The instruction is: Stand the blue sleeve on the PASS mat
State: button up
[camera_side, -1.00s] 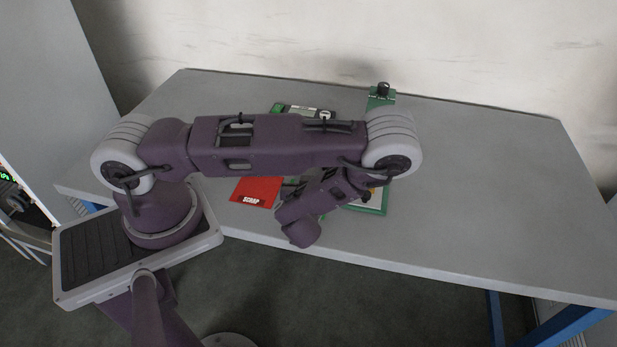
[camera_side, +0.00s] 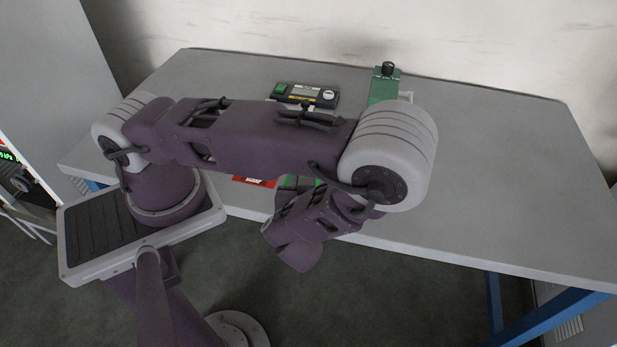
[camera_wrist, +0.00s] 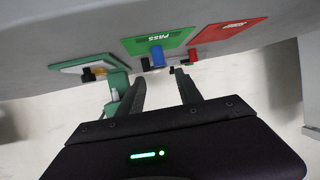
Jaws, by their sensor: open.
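The green PASS mat (camera_wrist: 174,38) lies on the table in the wrist view, its lettering upside down. The blue sleeve (camera_wrist: 157,56) appears upright, its base seeming to be on the mat near one edge; exact contact is hard to tell. My gripper (camera_wrist: 161,79) is open, its two dark fingers apart with nothing visible between them. It is clear of the sleeve.
The red SCRAP mat (camera_wrist: 232,30) lies beside the PASS mat, with a small red object (camera_wrist: 193,55) at its edge. The green dispenser frame (camera_wrist: 118,80) stands on the other side. A dark control box (camera_side: 307,95) sits at the table's back. The table's right side is clear.

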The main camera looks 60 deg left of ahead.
jog(key=d+g+h, duration=0.1)
jog(key=d, duration=0.1)
jog(key=w+d+h, duration=0.1)
jog(key=d+h, duration=0.1)
jog(key=d, duration=0.1)
jog(key=w+d+g+h, duration=0.1)
jog(key=d+h, duration=0.1)
jog(key=d, duration=0.1)
jog(key=shift+r+n+g, duration=0.25)
jog(key=shift+n+g, duration=0.05)
jog(key=shift+n, duration=0.1)
jog(key=w+d+r+m+h, duration=0.15)
jog(key=d+r+h, duration=0.25)
jog(key=r, duration=0.4)
jog(key=d+r+m+h, duration=0.3)
jog(key=d+r+h, duration=0.15)
jog(key=r, duration=0.45)
jog(key=s+a+r+m, duration=0.45)
jog(key=s+r, duration=0.25)
jog(key=r, duration=0.2)
jog(key=s+a+r+m+y, duration=0.2)
jog(key=s+a+m, duration=0.1)
jog(key=s+a, duration=0.5)
jog(key=shift+s, duration=0.35)
